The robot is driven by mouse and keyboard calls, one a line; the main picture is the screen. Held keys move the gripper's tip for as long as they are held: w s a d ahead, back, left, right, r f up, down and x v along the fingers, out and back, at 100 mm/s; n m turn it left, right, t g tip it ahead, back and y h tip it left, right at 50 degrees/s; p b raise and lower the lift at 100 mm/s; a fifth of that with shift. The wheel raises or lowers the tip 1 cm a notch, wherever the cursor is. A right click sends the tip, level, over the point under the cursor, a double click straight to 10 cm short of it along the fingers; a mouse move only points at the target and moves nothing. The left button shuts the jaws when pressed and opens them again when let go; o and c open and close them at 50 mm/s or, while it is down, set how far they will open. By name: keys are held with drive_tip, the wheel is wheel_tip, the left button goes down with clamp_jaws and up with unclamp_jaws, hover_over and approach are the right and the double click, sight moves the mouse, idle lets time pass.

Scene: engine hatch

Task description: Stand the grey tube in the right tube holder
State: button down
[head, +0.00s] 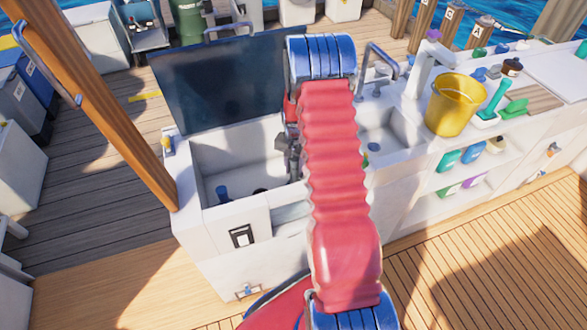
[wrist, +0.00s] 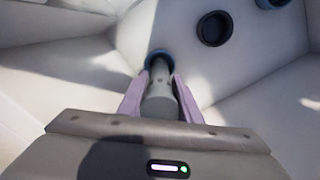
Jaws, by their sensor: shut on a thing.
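The grey tube (wrist: 160,98) is between the purple fingers of my gripper (wrist: 159,82) in the wrist view, which are shut on it. Its far end overlaps a blue ring (wrist: 157,54) near the hatch floor; I cannot tell whether the tube is inside the ring or above it. A dark round holder (wrist: 214,28) stands apart from it, further up and right. In the head view my gripper (head: 291,152) is inside the open hatch box, partly hidden by my arm; the tube cannot be made out there. A dark holder (head: 260,190) shows at the box floor.
White hatch walls (head: 200,152) enclose the space closely. The dark lid (head: 225,80) stands open behind. A sink (head: 390,135) and yellow bucket (head: 455,104) are to the right.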

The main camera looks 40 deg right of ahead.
drive_tip(key=c, duration=1.6)
unclamp_jaws()
drive_tip(key=shift+o, duration=0.2)
drive_tip(key=shift+r, duration=5.5)
drive_tip(key=shift+a+r, duration=0.1)
